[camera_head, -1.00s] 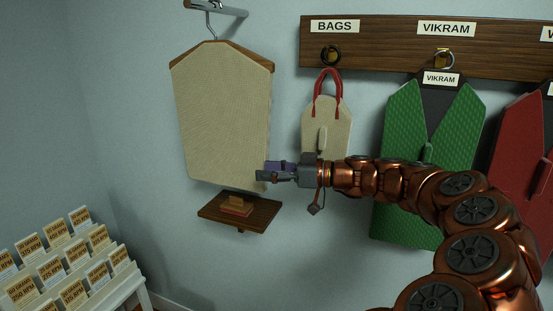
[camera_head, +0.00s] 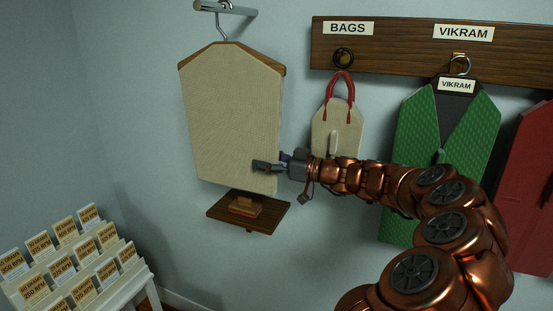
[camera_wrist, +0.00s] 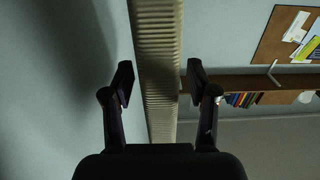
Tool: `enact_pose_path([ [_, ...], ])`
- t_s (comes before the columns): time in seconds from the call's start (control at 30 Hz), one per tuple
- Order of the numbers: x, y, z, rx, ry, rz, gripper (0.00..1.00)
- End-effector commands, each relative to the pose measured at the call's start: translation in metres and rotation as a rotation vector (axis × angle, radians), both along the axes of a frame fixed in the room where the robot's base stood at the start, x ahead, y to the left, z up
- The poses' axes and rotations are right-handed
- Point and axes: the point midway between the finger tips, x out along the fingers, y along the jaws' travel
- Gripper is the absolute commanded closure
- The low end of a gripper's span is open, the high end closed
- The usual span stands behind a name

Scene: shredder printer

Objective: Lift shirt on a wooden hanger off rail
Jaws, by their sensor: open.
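The cream shirt (camera_head: 230,120) hangs on a wooden hanger (camera_head: 270,59), whose metal hook sits on a short metal rail (camera_head: 228,8) at the upper left. My gripper (camera_head: 270,165) is at the shirt's lower right edge in the head view. In the wrist view my gripper (camera_wrist: 160,85) is open, with one finger on each side of the shirt's ribbed, narrow edge (camera_wrist: 158,50). Gaps show between the shirt and both fingers. The far finger is partly hidden in the head view.
A small wooden shelf (camera_head: 248,213) with a brush-like block (camera_head: 246,206) is below the shirt. A cream bag (camera_head: 337,125), a green coat (camera_head: 410,130) and a red coat (camera_head: 528,180) hang to the right. A card rack (camera_head: 75,265) stands lower left.

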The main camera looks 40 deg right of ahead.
Motion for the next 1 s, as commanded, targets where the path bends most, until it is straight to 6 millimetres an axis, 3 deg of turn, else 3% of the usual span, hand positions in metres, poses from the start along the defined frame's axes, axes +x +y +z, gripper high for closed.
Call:
enact_pose_path([
  [0.37, 0.0039, 0.0023, -0.0010, -0.001, 0.001, -0.001, 0.43],
  [0.9, 0.0038, 0.0023, -0.0011, 0.000, 0.001, 0.000, 0.99],
  [1.0, 0.0038, 0.0023, -0.0010, 0.000, 0.001, -0.001, 1.00],
])
